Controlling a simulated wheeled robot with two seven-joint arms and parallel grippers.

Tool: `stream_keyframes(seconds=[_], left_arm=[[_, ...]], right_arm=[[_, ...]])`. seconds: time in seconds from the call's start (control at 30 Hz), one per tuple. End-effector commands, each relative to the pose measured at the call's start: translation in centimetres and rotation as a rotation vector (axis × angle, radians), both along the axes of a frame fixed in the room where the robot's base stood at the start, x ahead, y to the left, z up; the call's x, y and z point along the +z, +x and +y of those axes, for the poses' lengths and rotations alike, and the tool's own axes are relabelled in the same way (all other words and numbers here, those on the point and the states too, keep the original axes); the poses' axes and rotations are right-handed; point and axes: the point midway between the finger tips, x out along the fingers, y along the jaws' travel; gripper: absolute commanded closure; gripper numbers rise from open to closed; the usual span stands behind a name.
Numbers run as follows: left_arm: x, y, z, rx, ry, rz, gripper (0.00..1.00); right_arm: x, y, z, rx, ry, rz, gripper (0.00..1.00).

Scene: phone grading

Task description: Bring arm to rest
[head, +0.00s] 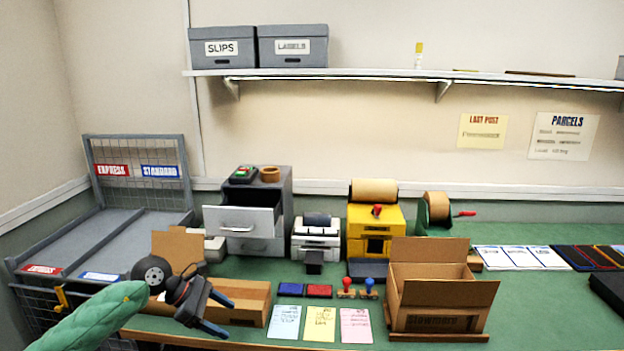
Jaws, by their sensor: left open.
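My left arm, in a green quilted sleeve, comes in from the lower left of the head view. My left gripper (229,320) is open, its two blue-tipped fingers spread and pointing right. I see nothing between the fingers. It shows in front of an open low cardboard box (252,302) and hides part of it; I cannot tell whether they touch. My right arm and right gripper are not in view.
Blue, yellow and pink cards (320,323) lie right of the gripper, with ink pads (319,291) and stamps behind. An open carton (440,297) stands farther right. A grey cabinet (240,220) has its drawer out. Wire bins (100,235) stand left.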

Motion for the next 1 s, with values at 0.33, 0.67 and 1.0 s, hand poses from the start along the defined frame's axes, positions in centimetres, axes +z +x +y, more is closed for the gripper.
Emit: stream_keyframes(seconds=[0.33, 0.67, 1.0], left_arm=[[4.8, -3.6, -11.1, 0.276, -0.772, 0.214, 0.28], [7.8, -4.1, -10.0, 0.687, -1.427, 0.582, 0.28], [1.8, -5.7, -3.1, 1.263, -1.965, 1.048, 0.28]], right_arm=[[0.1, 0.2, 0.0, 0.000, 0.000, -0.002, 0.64], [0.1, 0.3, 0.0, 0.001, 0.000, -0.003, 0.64], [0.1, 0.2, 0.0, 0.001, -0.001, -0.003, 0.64]])
